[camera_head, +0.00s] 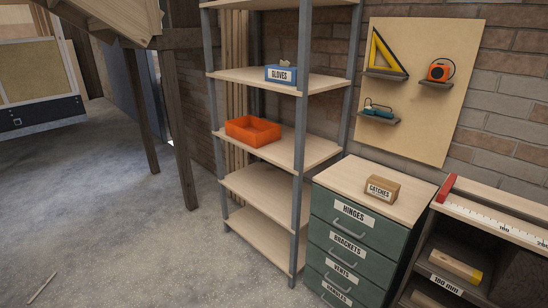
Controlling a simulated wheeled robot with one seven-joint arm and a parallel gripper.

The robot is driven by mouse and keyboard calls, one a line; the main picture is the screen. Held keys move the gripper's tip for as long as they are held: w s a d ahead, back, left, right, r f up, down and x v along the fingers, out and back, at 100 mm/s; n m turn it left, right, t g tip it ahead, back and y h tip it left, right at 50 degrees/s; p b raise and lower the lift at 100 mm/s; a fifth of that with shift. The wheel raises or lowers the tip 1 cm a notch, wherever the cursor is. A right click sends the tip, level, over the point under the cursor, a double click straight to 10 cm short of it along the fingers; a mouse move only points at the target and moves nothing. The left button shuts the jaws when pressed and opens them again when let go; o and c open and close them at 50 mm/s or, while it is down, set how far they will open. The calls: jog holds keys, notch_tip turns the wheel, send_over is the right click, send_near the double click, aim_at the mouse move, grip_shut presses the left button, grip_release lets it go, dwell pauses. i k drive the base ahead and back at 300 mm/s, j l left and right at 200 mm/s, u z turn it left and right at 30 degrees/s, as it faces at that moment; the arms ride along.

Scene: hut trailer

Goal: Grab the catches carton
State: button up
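The catches carton (383,188) is a small brown cardboard box with a white label reading CATCHES on its front. It sits on the light wooden top of a green drawer cabinet (352,240), right of the shelving unit. It stands near the middle of that top, with bare wood around it. My gripper is not in view.
A metal-post shelving unit (270,178) stands left of the cabinet, holding a blue GLOVES box (281,74) and an orange bin (253,130). A bench (495,222) with a red-ended ruler stands right. The concrete floor (110,220) is mostly clear.

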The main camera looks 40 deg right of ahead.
aim_at(386, 191)
jog(key=i+z, duration=0.2)
jog(key=i, duration=0.35)
jog(key=i+j+z, duration=0.2)
jog(key=i, duration=0.35)
jog(key=i+j+z, duration=0.2)
jog(key=i, duration=0.35)
jog(key=i+j+z, duration=0.25)
jog(key=i+z, duration=0.15)
jog(key=i+j+z, duration=0.65)
jog(key=j+z, duration=0.15)
jog(key=i, duration=0.45)
